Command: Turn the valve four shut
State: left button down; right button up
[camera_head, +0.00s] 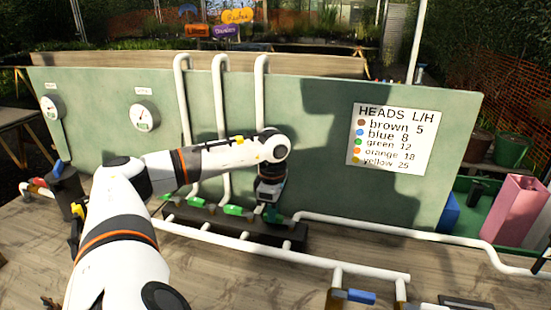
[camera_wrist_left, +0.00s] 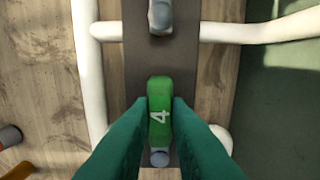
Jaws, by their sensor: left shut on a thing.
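Valve four has a green lever handle marked with a white 4 (camera_wrist_left: 159,112). In the wrist view the handle lies lengthwise along the dark manifold base (camera_wrist_left: 136,45), with a round grey end below it. My left gripper (camera_head: 270,208) reaches down to the right end of the manifold in the head view. Its two green fingers (camera_wrist_left: 160,106) are shut on the handle, one on each side. In the head view the gripper and wrist hide most of this handle. My right gripper is not in view.
Several other green handles, one of them here (camera_head: 235,210), sit along the manifold to the left. White pipes (camera_head: 262,100) rise up the green panel (camera_head: 320,100). A white sign (camera_head: 393,140) lists heads by colour. A blue-handled valve (camera_head: 355,296) is at the front.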

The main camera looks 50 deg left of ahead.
pick_arm(q)
jog(key=shift+w+a+r, duration=0.1)
jog(key=shift+r, duration=0.05)
dwell(0.3)
jog(key=c, duration=1.4)
grip_release()
jog(key=shift+o, duration=0.2)
notch_tip(320, 180, up, 12)
